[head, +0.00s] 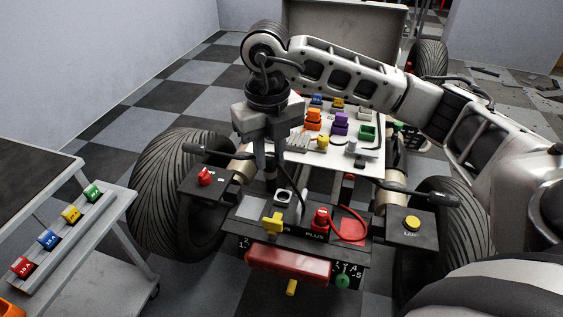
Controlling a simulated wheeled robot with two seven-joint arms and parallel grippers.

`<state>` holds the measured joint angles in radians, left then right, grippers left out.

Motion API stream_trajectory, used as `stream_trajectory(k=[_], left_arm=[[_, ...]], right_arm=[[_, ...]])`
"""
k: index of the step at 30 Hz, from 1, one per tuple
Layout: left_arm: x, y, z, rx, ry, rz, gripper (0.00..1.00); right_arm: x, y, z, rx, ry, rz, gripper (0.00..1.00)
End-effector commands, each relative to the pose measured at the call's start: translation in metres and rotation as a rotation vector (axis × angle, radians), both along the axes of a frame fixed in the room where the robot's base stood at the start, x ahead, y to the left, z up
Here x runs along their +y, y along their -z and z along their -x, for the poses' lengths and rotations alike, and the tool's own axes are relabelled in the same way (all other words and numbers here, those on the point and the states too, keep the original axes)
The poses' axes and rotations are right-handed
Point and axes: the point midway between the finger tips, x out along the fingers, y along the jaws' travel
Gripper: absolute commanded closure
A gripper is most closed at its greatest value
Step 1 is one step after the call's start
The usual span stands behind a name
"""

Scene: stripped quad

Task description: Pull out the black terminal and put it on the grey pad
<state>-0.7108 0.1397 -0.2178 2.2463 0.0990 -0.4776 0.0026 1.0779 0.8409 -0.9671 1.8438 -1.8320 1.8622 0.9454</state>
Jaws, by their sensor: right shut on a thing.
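My right gripper (269,174) comes in from the right and points down over the front panel of the stripped quad. It is shut on the black terminal (271,181), which is small and dark between the fingertips and partly hidden by them. A black cable (292,182) runs from there down to the panel. The pale socket (283,197) sits just below and right of the fingertips. The grey pad (246,208) is a lighter patch on the panel, below and left of the gripper, and looks bare. My left gripper is not in view.
A red terminal marked PLUS (320,219) with a red cable stands right of the socket. A yellow piece (272,224) stands beside the pad. Handlebars flank the panel. A side trolley (75,235) carries coloured fuses. A white tray (372,150) with coloured parts lies behind.

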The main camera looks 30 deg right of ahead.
Motion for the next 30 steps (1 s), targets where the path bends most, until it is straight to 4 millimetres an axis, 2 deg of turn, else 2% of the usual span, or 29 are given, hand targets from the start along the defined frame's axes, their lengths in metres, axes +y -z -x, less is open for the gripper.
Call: stream_trajectory(k=[15,27,30], left_arm=[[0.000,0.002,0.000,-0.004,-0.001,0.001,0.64],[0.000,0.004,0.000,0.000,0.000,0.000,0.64],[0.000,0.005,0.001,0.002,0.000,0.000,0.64]], right_arm=[[0.005,0.000,-0.060,-0.002,-0.001,-0.001,1.00],[0.004,0.000,-0.066,-0.001,-0.001,-0.001,1.00],[0.005,-0.001,-0.072,-0.001,-0.001,-0.001,1.00]])
